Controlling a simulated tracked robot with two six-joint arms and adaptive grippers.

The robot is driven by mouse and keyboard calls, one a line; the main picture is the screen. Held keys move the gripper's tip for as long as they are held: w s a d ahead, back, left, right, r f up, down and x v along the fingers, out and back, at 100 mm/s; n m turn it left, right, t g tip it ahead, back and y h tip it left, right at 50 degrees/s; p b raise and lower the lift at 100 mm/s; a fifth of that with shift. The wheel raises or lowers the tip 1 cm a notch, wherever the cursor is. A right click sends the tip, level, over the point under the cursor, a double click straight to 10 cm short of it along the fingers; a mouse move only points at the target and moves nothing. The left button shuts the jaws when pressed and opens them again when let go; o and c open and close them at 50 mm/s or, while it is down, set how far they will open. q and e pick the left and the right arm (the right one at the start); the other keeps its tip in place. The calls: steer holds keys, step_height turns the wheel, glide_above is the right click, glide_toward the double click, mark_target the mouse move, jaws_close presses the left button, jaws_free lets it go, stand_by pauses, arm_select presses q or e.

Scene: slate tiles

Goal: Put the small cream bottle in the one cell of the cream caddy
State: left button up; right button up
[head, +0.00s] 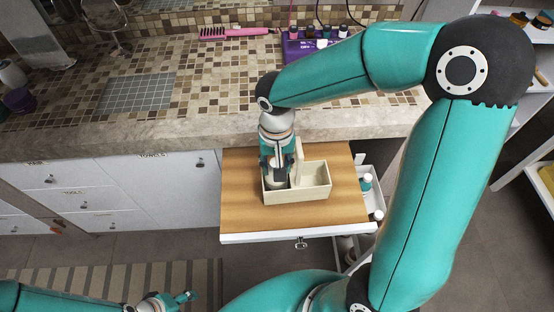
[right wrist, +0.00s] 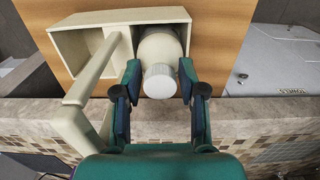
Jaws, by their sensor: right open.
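The cream caddy (head: 315,192) stands on the pulled-out wooden board; the right wrist view also shows its two cells and upright handle (right wrist: 88,78). The small cream bottle (right wrist: 158,47), with a white ribbed cap (right wrist: 160,82), stands in one cell, the left one in the head view. The other cell looks empty. My right gripper (right wrist: 161,92) is open, its fingers on either side of the cap with gaps showing. In the head view my right gripper (head: 278,168) largely hides the bottle. My left gripper (head: 180,299) is low at left, away from the caddy; its jaws are unclear.
The wooden board (head: 240,205) has bare room left of the caddy. Behind it runs the mosaic-tiled counter (head: 200,105) with a pink brush (head: 235,32) and a purple rack (head: 300,47). A bottle (head: 366,182) stands on a rack at the board's right.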

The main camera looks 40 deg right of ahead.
step_height(320, 180, up, 12)
stand_by(0.6)
stand_by(0.4)
